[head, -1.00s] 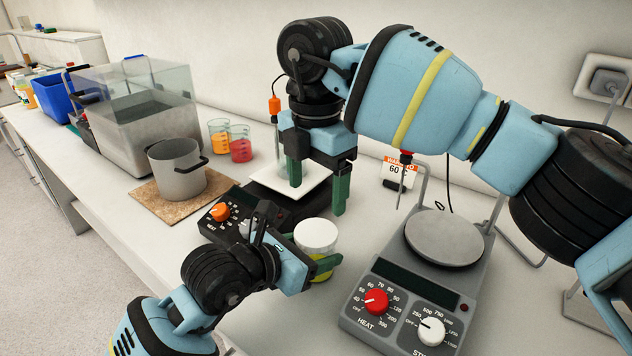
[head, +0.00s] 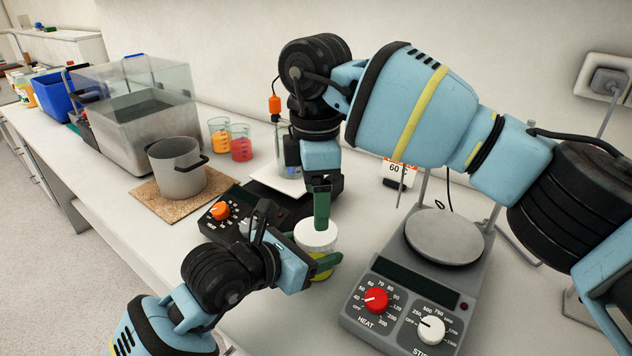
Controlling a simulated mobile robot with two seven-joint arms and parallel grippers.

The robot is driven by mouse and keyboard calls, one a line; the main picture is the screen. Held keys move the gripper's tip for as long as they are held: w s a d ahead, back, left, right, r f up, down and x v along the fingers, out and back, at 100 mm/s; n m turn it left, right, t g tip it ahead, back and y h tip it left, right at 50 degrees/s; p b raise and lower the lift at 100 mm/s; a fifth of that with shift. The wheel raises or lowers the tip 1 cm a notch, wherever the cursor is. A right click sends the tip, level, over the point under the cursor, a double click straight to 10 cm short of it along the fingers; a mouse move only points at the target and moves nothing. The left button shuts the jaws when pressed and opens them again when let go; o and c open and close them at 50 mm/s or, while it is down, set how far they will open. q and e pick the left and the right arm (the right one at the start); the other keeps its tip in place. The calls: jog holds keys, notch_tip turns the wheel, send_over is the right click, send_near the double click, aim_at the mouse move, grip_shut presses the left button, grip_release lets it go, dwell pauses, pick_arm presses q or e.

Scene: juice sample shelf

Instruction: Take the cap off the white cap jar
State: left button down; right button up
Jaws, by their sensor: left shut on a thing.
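The jar (head: 321,274) has a yellow body and a wide white cap (head: 314,240) on top. It is upright in the front middle of the head view. My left gripper (head: 312,257) is shut around the jar's side, with a green finger showing at its right. My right gripper (head: 321,222) points down from above, its near green finger reaching to the cap's top edge. Its other finger is hidden behind, so its opening and any contact with the cap are unclear.
A stirrer hotplate (head: 420,285) with red and white knobs stands right of the jar. A second hotplate (head: 224,209) with an orange knob is behind left. A metal pot (head: 176,170), beakers of red juice (head: 241,147) and orange juice (head: 219,138) stand further left.

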aim_at(316, 251)
jog(key=shift+f, duration=3)
jog(key=shift+c, duration=0.4)
jog(key=c, duration=0.8)
jog(key=n, duration=0.8)
jog(key=shift+r+n, duration=0.1)
jog(key=shift+n, duration=0.2)
jog(key=n, duration=0.8)
